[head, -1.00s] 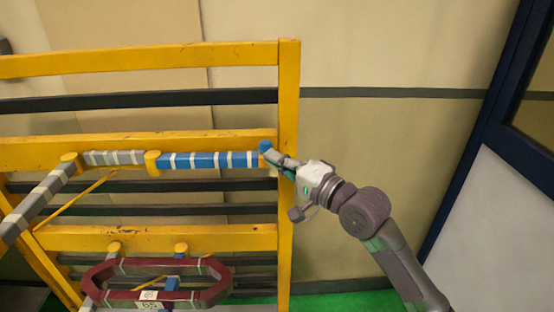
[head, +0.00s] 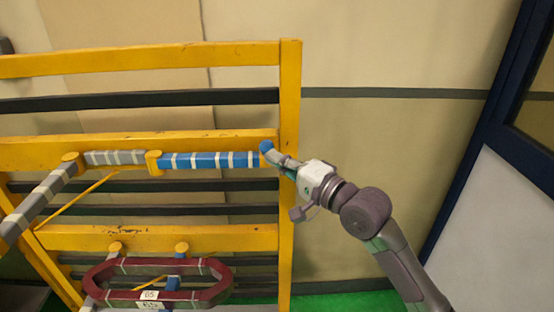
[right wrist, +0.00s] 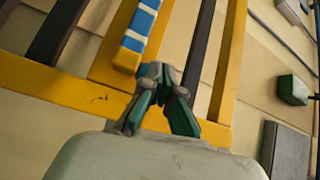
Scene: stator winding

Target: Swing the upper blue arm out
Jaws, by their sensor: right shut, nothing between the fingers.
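The upper blue arm (head: 210,160) is a blue bar with white bands. It lies along the yellow rack, running right from a yellow joint (head: 153,162), with a small blue round piece (head: 265,147) at its right end. In the right wrist view the blue arm (right wrist: 138,38) ends just above and left of my fingertips. My right gripper (head: 275,155) is at the right end of the arm. In the right wrist view the gripper (right wrist: 156,72) has its fingertips together with nothing between them. I cannot tell whether they touch the arm. My left gripper is out of view.
A yellow rack (head: 289,90) with dark crossbars (head: 130,101) stands behind the arm. A grey banded bar (head: 45,195) slopes down at left. A dark red coil (head: 215,292) with a number label sits below.

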